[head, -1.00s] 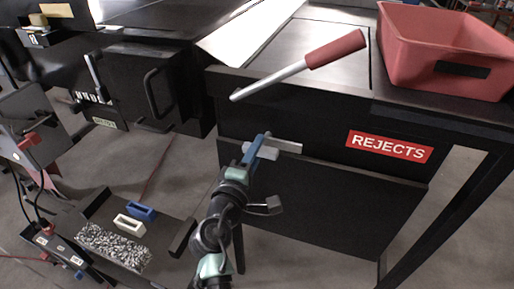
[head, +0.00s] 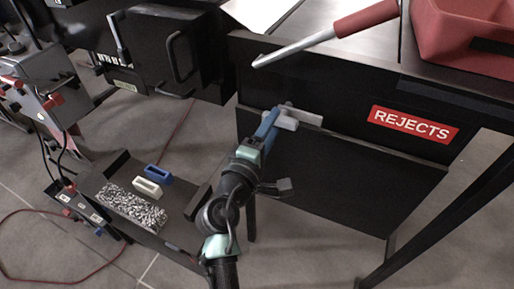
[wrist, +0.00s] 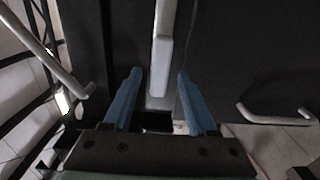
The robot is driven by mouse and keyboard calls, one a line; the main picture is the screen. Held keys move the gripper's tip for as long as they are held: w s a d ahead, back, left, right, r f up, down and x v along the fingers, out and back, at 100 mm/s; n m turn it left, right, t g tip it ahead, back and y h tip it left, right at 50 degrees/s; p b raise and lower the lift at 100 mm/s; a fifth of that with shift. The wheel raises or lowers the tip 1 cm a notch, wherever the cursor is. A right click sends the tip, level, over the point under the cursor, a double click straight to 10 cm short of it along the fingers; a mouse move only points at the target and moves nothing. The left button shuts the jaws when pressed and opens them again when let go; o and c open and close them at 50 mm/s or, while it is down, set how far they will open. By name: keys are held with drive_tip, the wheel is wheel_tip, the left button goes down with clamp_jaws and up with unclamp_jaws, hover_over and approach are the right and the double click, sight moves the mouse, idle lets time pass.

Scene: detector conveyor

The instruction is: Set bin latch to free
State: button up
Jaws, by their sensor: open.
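A pale grey bar (head: 302,117), seemingly the bin latch, sticks out level from the black front of the rejects bench, left of and level with the red REJECTS sign (head: 413,124). My gripper (head: 279,118) is at the bar's left part, its blue fingers partly hiding it. In the wrist view, the bar (wrist: 163,45) runs upright between the two spread blue fingers (wrist: 158,78), with a gap on each side. The gripper is open. The head view does not show whether a finger touches the bar.
A red-handled metal lever (head: 366,18) lies above the bench's front edge. A red bin (head: 470,35) stands on top at right. A black tray (head: 118,165) with a blue block (head: 158,175), a white block (head: 147,187) and a speckled pad sits low at left.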

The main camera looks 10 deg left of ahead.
drive_tip(key=v, duration=1)
